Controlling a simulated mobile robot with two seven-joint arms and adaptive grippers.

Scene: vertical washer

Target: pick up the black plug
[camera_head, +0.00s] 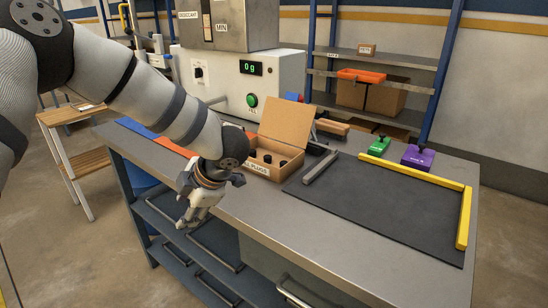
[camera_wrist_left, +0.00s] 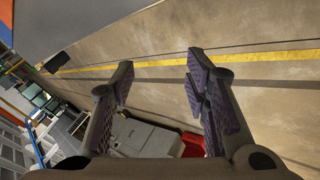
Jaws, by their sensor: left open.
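An open cardboard box (camera_head: 290,125) with a label on its front stands on the grey workbench. Small black plugs (camera_head: 267,158) sit inside it, partly hidden by its front wall and my arm. My left gripper (camera_head: 188,220) hangs off the bench's front edge, left of the box and lower in the picture, apart from the plugs. In the left wrist view its two fingers (camera_wrist_left: 160,85) are spread with nothing between them. That view shows floor and no plug. My right gripper is in neither view.
A dark mat (camera_head: 370,205) with yellow edging (camera_head: 464,215) covers the bench's right part. A grey bar (camera_head: 320,168) lies beside the box. Green (camera_head: 379,146) and purple (camera_head: 418,157) items stand behind the mat. A white machine (camera_head: 275,85) rises behind the box.

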